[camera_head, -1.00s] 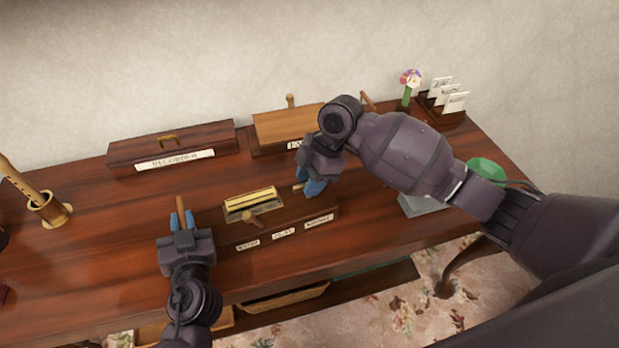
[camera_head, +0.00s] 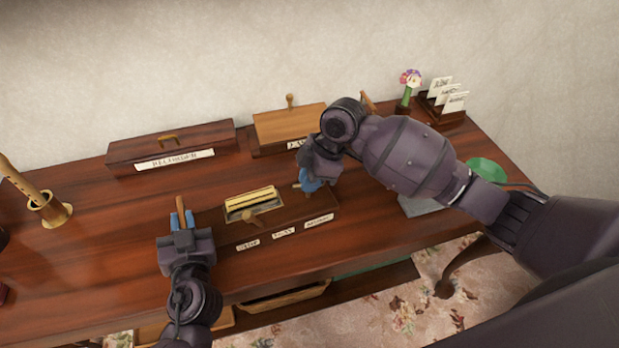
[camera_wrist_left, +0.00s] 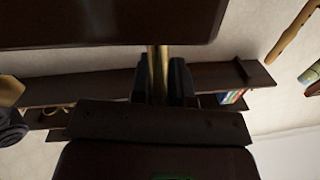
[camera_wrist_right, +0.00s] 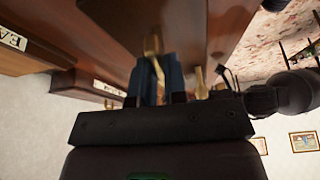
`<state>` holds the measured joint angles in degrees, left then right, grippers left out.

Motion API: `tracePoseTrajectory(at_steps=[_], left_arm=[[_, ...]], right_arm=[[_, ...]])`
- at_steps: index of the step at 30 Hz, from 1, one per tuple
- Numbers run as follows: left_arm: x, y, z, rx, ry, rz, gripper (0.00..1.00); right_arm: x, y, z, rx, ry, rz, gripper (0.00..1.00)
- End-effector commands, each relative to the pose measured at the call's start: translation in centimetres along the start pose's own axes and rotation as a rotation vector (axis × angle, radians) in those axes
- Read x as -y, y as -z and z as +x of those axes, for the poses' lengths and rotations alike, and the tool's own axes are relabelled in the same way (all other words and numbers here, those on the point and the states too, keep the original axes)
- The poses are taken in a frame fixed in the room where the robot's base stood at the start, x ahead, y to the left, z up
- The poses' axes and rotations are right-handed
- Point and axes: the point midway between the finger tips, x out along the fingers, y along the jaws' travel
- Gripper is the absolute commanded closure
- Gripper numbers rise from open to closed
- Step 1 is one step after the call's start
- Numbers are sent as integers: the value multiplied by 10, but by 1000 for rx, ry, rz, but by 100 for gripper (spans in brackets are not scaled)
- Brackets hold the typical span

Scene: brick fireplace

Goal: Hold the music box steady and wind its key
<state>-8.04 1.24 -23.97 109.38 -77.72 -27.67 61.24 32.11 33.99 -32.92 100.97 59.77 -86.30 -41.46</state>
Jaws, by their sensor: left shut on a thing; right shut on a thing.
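The music box (camera_head: 290,219), a dark brown box with several labels on its front, stands at the middle of the desk. My right gripper (camera_head: 311,183) is shut on the brass key (camera_wrist_right: 152,46) at the box's right end. The arm hides part of the key.
A long recorder case (camera_head: 205,146) and another wooden box (camera_head: 292,125) stand behind. A brass holder with a wooden recorder (camera_head: 48,208) is at the left. A flower (camera_head: 409,80), a card rack (camera_head: 445,96) and a green disc (camera_head: 487,169) are at the right. The desk front is clear.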

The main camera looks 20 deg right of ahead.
Motion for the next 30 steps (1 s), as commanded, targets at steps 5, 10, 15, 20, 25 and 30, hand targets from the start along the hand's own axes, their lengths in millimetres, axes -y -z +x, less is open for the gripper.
tracePoseTrajectory(at_steps=[5, 10, 15, 20, 25, 30], left_arm=[[0, 0, 0, 1, -1, 1, 100], [0, -1, 0, 1, -1, 1, 100], [0, -1, 0, 1, -1, 1, 100], [0, -1, 0, 1, -1, 1, 100], [0, -1, 0, 1, -1, 1, 100], [0, -1, 0, 1, -1, 1, 100]], right_arm=[[0, -1, 0, 2, -60, 139, 100], [1, 0, 0, 1, -122, 289, 100], [1, 0, 0, 0, -184, 437, 100], [2, 1, 0, -1, -243, 577, 100], [2, 1, 0, -2, -303, 728, 100], [3, 2, 0, -3, -364, 877, 100]])
